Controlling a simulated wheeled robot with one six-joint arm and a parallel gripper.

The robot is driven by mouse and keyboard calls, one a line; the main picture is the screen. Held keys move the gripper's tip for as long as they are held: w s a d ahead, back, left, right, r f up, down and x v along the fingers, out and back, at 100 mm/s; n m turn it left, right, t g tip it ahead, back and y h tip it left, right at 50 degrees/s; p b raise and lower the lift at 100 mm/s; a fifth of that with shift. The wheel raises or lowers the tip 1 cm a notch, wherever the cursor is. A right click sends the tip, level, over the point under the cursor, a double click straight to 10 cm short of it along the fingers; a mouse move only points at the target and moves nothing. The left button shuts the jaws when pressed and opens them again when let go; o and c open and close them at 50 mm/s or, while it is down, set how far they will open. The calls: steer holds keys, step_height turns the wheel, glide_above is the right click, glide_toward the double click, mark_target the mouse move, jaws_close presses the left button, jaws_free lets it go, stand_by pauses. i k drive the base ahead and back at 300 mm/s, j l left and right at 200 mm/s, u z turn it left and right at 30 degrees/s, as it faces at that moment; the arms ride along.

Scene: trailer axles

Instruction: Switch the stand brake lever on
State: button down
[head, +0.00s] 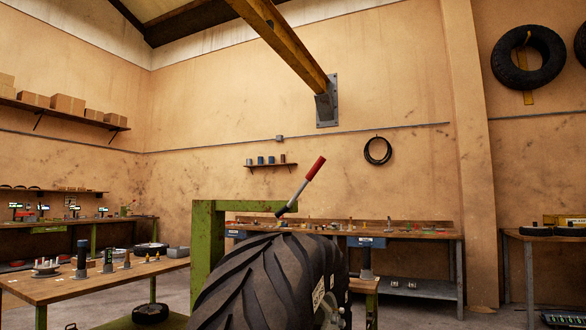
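The brake lever (301,186) has a red grip and a pale metal shaft. It tilts up and to the right from a dark pivot on top of the green stand (204,243). A large black tractor tyre (262,285) stands in front of the stand and hides its lower part. My gripper is not in view, and nothing touches the lever.
A wooden workbench (90,288) with small parts is at the left. Another bench (420,235) runs along the back wall behind the lever. A yellow beam (287,45) passes overhead. The air around the lever is clear.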

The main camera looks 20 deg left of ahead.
mark_target(320, 160)
steer(key=i+j+u, duration=0.1)
steer(key=j, duration=0.25)
steer(key=i+j, duration=0.1)
steer(key=j, duration=0.2)
steer(key=i+j+u, duration=0.15)
steer(key=j, duration=0.2)
steer(key=j+u, duration=0.1)
steer(key=j, duration=0.2)
steer(key=i, duration=0.05)
